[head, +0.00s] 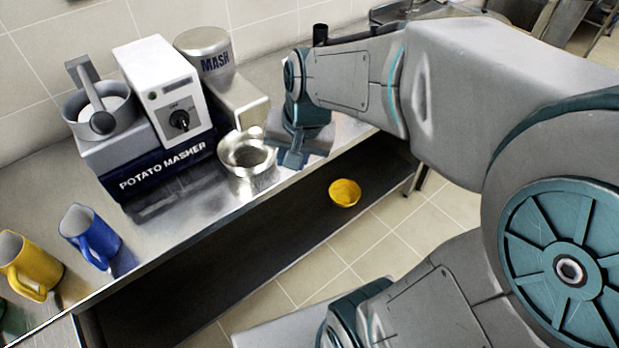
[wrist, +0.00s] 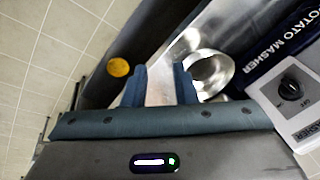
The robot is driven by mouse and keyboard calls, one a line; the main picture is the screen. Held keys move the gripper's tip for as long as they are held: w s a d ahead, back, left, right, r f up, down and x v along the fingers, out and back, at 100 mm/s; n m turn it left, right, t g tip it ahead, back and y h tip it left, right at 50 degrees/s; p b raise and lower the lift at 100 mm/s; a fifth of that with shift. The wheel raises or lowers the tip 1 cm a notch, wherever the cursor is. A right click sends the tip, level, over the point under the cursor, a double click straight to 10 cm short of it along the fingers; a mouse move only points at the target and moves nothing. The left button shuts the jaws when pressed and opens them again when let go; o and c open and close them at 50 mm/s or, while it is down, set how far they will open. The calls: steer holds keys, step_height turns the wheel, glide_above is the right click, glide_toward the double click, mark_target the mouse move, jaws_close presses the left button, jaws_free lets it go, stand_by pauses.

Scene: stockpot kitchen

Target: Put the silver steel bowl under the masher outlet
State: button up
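The silver steel bowl (head: 247,160) stands upright on the steel counter, in front of the potato masher (head: 150,150). In the head view it lies below the masher's outlet arm (head: 245,108), with a pale rounded end over its back rim. My gripper (head: 291,158) is just right of the bowl. In the wrist view my gripper (wrist: 160,78) has its two fingers apart with nothing between them. The bowl (wrist: 214,78) is beside the right finger, which covers part of its near edge; I cannot tell whether they touch.
A blue mug (head: 90,238) and a yellow mug (head: 28,262) stand on the counter at the left. A yellow round object (head: 344,193) lies lower, beyond the counter's front edge. The counter between the blue mug and the bowl is clear.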

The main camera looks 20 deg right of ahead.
steer(key=s+d+n+h, duration=0.1)
steer(key=s+n, duration=0.4)
steer(key=s, duration=0.3)
steer(key=shift+s, duration=0.15)
